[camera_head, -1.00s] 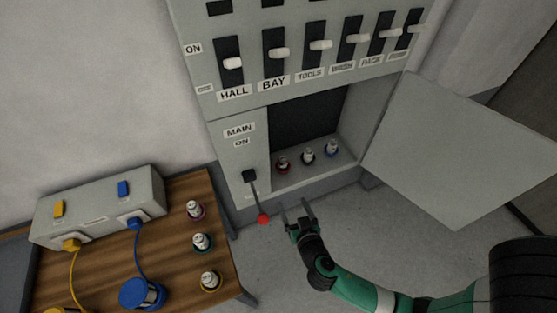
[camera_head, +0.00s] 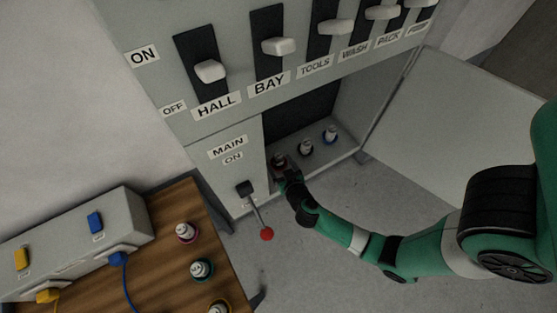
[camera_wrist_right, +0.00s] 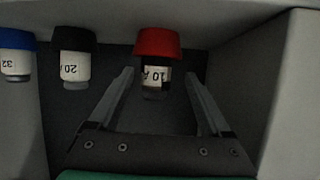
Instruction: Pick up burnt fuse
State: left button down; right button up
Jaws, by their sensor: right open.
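Three fuses stand in the cabinet's lower recess. The red-based fuse (camera_head: 279,160) is at the left, a black-based one (camera_head: 306,148) in the middle and a blue-based one (camera_head: 330,133) at the right. In the right wrist view the red fuse (camera_wrist_right: 155,62) reads 10 and looks dark beside its label; the black fuse (camera_wrist_right: 75,58) reads 20 and the blue fuse (camera_wrist_right: 16,55) reads 32. My right gripper (camera_head: 284,177) is open at the red fuse, its fingers on either side of it; contact cannot be told. My left gripper is out of view.
The main lever (camera_head: 266,234) with its red knob hangs just left of my right arm. The open cabinet door (camera_head: 440,120) is to the right. Spare fuses, one of them red-ringed (camera_head: 186,232), stand on the wooden table (camera_head: 165,250). Switches (camera_head: 210,70) line the panel above.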

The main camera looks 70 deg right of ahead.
jog(key=x, duration=0.5)
jog(key=shift+d+r, duration=0.3)
jog(key=shift+d, duration=0.15)
grip_shut()
